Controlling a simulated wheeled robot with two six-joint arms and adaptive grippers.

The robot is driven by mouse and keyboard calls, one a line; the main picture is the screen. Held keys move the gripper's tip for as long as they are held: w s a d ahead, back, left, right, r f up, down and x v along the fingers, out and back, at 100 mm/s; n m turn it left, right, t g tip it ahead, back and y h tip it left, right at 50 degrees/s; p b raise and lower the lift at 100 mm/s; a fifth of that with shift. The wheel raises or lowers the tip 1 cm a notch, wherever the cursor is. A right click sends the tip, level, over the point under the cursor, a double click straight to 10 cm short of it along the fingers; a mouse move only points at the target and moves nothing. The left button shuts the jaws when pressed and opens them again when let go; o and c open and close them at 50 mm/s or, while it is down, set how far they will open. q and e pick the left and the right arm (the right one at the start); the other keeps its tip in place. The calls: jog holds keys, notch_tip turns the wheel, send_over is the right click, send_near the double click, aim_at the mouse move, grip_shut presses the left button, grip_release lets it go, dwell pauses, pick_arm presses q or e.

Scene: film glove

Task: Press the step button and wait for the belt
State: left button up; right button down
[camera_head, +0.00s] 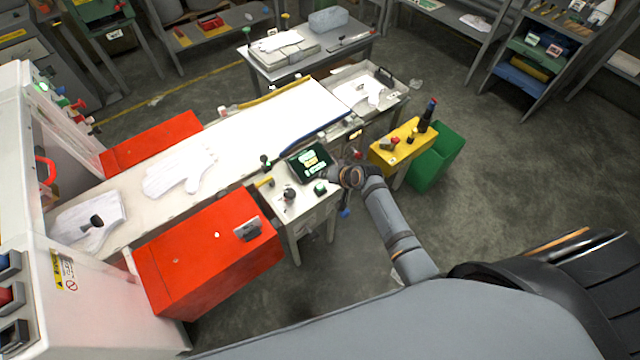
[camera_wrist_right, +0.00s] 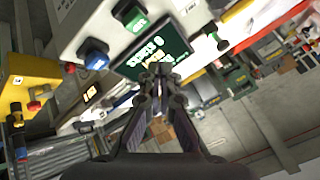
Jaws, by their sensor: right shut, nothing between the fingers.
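The control console (camera_head: 305,205) stands beside the belt with a dark display (camera_head: 310,163) showing green and yellow text. A green button (camera_head: 320,188) sits by the display; it shows in the right wrist view (camera_wrist_right: 136,20) near a blue button (camera_wrist_right: 94,56). The labels are too small to read surely, so I cannot tell which is the step button. My right gripper (camera_head: 338,178) is shut and empty at the console's right edge. In the right wrist view its fingertips (camera_wrist_right: 160,72) overlap the display's edge; contact is unclear. The white belt (camera_head: 255,125) carries a pale glove (camera_head: 180,172). My left gripper is out of view.
Red guard boxes (camera_head: 210,255) flank the belt. A yellow box with buttons (camera_head: 400,143) and a green bin (camera_head: 437,158) stand right of my right gripper. A tray with a glove (camera_head: 345,88) is at the belt's far end. Floor at the right is clear.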

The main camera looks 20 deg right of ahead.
aim_at(322, 188)
jog(key=r, duration=0.1)
jog(key=w+r, duration=0.1)
jog(key=a+r, duration=0.1)
jog(key=shift+w+r+y, duration=0.2)
jog(key=shift+r+y, duration=0.05)
jog(key=shift+y, duration=0.05)
notch_tip(322, 188, down, 8)
jog(key=b, duration=0.8)
jog(key=shift+d+f, duration=0.1)
jog(key=shift+f, duration=0.35)
jog(key=shift+f, duration=0.1)
dwell(0.6)
jog(key=shift+f+b, duration=0.3)
